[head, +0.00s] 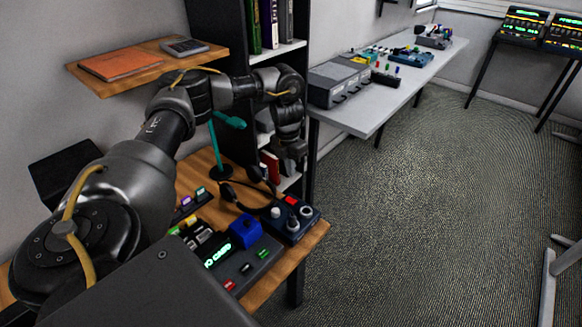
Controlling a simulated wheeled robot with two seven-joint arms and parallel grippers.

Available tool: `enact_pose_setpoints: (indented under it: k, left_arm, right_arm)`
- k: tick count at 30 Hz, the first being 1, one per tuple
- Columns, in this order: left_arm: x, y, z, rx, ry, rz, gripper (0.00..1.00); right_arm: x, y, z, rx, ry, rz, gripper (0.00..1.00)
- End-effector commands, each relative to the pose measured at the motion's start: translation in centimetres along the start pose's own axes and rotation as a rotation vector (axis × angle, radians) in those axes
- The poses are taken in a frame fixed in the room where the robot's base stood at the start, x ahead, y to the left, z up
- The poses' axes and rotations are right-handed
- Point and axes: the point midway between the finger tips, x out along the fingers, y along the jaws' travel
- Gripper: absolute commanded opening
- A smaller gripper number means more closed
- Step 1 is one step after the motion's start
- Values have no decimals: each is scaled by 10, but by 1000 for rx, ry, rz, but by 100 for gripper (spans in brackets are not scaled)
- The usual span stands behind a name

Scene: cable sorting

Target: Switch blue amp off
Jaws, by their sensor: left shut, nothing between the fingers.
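A dark blue box with knobs and a red button (290,220) sits near the right edge of the wooden desk. A small bright blue box (246,231) stands just left of it. I cannot tell for sure which of the two is the blue amp, and no switch position can be read. My left gripper (298,163) is shut and empty. It points down above and behind the dark blue box, apart from it. My right gripper is not in view.
A black device with a lit green display (218,255) and dark headphones (240,196) crowd the wooden desk (315,236). A teal stand (221,160) rises behind. A wooden shelf (110,83) hangs above. A grey table (385,97) stands beyond; the carpet (430,210) is clear.

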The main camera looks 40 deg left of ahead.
Motion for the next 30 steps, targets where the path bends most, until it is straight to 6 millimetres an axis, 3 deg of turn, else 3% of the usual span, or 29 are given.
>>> enact_pose_setpoints:
  k: [6, 19, 23, 30]
  left_arm:
    - [-17, 0, 1, -1, 0, 1, 0]
    - [-16, 0, 0, -1, 0, 1, 0]
    - [-4, 0, 0, 0, 1, 1, 0]
    - [38, 0, -1, -1, 5, 2, 0]
  right_arm:
    - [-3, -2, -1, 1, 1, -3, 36]
    - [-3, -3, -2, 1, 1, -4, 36]
    - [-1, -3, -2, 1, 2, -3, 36]
    - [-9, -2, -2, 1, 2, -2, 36]
